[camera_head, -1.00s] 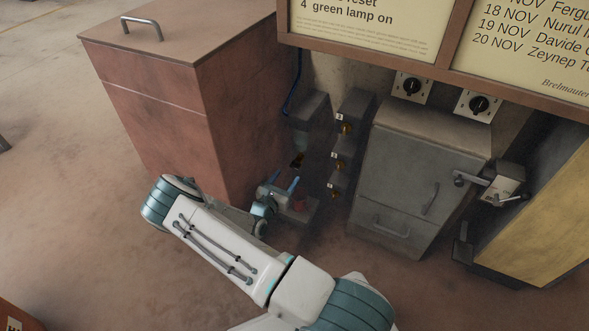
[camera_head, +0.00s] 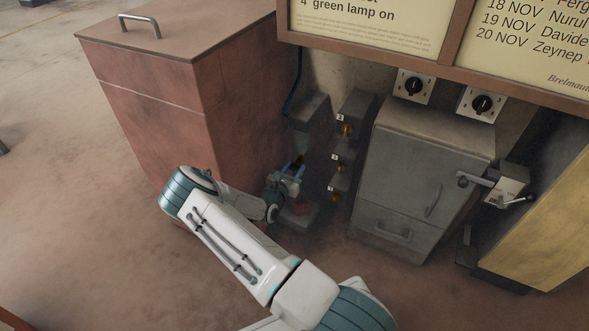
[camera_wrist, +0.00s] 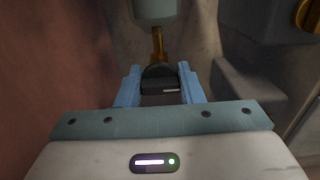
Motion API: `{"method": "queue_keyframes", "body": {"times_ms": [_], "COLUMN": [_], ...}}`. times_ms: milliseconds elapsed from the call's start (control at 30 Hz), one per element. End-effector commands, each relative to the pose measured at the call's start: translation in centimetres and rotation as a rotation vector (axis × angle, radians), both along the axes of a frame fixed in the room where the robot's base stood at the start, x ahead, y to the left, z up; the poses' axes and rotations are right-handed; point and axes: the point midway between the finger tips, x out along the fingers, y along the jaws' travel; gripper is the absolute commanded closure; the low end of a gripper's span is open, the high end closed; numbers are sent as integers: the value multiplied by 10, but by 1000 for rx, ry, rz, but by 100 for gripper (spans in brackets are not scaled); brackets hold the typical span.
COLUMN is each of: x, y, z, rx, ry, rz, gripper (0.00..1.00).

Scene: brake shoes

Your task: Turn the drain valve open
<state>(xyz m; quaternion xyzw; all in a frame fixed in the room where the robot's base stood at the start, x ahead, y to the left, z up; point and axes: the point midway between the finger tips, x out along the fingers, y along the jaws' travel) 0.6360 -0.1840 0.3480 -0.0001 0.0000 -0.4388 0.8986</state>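The drain valve (camera_wrist: 159,74) has a brass stem and a dark handle below a grey-green cylinder, seen in the wrist view. In the head view the valve (camera_head: 298,162) is small and partly hidden behind my gripper (camera_head: 288,178). In the wrist view the blue fingers of my gripper (camera_wrist: 158,78) are apart, one on each side of the dark handle. The handle lies between or just beyond the fingertips; I cannot make out contact.
A large red-brown cabinet (camera_head: 160,110) stands close on the left. Numbered brass-coloured knobs (camera_head: 338,168) are on the right, beside a grey cabinet (camera_head: 420,180). Open floor (camera_head: 80,220) lies at left.

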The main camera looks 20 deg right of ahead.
Motion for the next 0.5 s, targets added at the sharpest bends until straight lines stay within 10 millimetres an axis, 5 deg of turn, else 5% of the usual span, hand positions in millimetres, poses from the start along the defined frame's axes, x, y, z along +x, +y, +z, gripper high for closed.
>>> {"method": "queue_keyframes", "body": {"times_ms": [500], "x": [-1], "y": [0], "z": [3], "rx": [86], "ry": [-108], "rz": [1], "gripper": [88]}}
